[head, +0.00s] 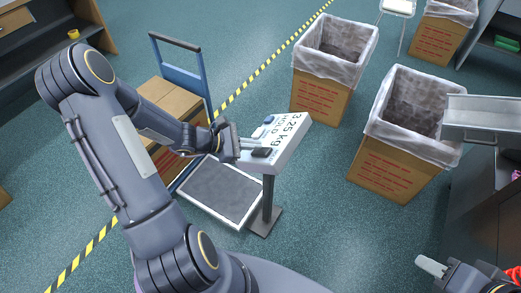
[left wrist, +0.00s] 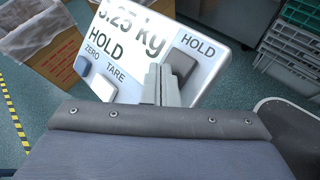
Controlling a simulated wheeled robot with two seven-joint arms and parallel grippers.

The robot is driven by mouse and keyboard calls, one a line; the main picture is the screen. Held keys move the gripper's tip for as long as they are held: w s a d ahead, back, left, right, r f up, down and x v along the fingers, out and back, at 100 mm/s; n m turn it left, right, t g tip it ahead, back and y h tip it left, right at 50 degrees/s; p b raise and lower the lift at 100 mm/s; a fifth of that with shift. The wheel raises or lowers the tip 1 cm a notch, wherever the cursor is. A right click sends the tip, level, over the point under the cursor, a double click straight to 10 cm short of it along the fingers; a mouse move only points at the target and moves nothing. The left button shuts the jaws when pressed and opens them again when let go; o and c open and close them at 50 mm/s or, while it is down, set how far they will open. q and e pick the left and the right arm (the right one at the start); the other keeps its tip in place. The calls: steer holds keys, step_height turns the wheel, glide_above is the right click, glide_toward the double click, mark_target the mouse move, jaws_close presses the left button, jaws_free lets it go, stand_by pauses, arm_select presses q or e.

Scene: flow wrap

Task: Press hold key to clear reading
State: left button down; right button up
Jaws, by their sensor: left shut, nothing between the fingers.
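The scale's white panel (head: 287,150) stands on a post above a grey weighing plate (head: 222,188). It reads 3.25 kg with HOLD under it. The dark grey HOLD key (left wrist: 182,62) also shows in the head view (head: 262,153). The blue ZERO key (left wrist: 82,65) and white TARE key (left wrist: 103,88) are on the same panel. My left gripper (left wrist: 160,85) is shut and empty, its tips at the HOLD key's near-left edge; I cannot tell whether they touch or press it. My right gripper (head: 432,266) is at the lower right; its jaw state is unclear.
A blue-framed cart (head: 203,80) with cardboard boxes (head: 172,97) stands behind my left arm. Two lined cartons (head: 320,92) (head: 388,170) stand right of the panel. A metal chute (head: 485,112) juts in at the right. Floor between the panel and my right gripper is clear.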

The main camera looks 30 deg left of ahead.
arm_select(q)
steer(key=shift+d+f+b, duration=0.25)
steer(key=shift+f+b, duration=0.2)
steer(key=shift+b, duration=0.05)
stand_by(0.3)
steer(key=shift+r, duration=0.1)
steer(key=shift+a+r+p, duration=0.5)
steer(key=shift+r+p, duration=0.25)
steer(key=shift+p, duration=0.05)
steer(key=a+r+p, duration=0.1)
steer(key=r+p, duration=0.1)
steer(key=a+r+p, duration=0.1)
steer(key=r+p, duration=0.1)
steer(key=shift+w+a+r, duration=0.1)
steer(key=shift+a, duration=0.2)
stand_by(0.4)
stand_by(0.5)
